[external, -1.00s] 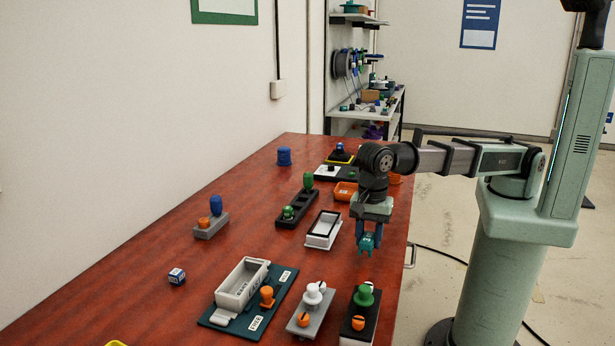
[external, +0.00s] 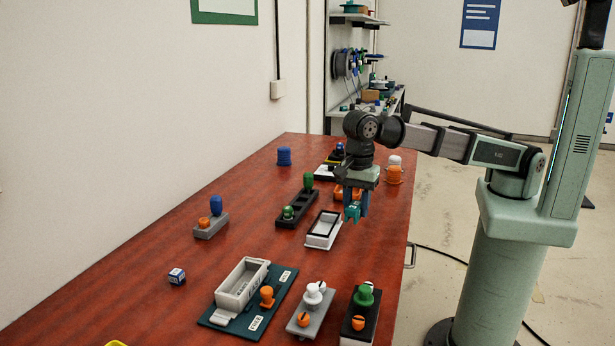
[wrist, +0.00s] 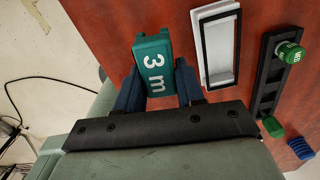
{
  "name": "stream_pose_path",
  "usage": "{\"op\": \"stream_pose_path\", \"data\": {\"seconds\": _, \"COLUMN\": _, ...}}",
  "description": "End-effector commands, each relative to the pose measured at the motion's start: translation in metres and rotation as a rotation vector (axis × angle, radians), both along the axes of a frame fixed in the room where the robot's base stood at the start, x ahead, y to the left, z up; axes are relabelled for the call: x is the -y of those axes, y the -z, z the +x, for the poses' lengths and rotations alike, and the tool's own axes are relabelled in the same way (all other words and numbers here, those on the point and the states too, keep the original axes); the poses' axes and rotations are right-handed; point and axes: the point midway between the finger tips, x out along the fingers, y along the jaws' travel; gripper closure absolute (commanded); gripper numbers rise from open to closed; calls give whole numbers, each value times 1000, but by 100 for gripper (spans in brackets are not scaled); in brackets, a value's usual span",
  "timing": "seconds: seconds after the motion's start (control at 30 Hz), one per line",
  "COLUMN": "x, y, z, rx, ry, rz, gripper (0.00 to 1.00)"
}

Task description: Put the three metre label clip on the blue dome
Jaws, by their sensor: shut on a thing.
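The teal clip marked "3 m" (wrist: 155,70) is held between my gripper's fingers (wrist: 158,92). In the external view my gripper (external: 356,203) holds the clip (external: 352,214) above the table, just right of the white open frame. A ribbed blue dome-like piece (external: 284,156) stands at the far left of the table, apart from the clip. Another blue rounded piece (external: 216,205) stands on a grey base with an orange knob. I cannot tell for certain which one is the blue dome. A ribbed blue piece also shows in the wrist view (wrist: 301,148).
A white frame (external: 323,238) and a black rack with green pieces (external: 291,220) stand left of my gripper. Orange pieces (external: 394,176) are behind it. A grey tray (external: 241,290) and knobbed blocks (external: 310,318) fill the front. The table's left middle is mostly clear.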

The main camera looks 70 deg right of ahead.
Motion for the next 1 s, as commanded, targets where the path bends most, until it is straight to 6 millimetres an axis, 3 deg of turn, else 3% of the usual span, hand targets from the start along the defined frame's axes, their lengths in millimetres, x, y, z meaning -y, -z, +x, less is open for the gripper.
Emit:
{"op": "stream_pose_path", "data": {"seconds": 0.3, "x": 79, "y": -2, "z": 73, "rx": 2, "ry": 155, "rz": 2, "gripper": 91}}
{"op": "stream_pose_path", "data": {"seconds": 0.67, "x": 173, "y": -8, "z": 146, "rx": 6, "ry": 323, "rz": 4, "gripper": 91}}
{"op": "stream_pose_path", "data": {"seconds": 1.0, "x": 270, "y": -17, "z": 211, "rx": 9, "ry": 482, "rz": 6, "gripper": 91}}
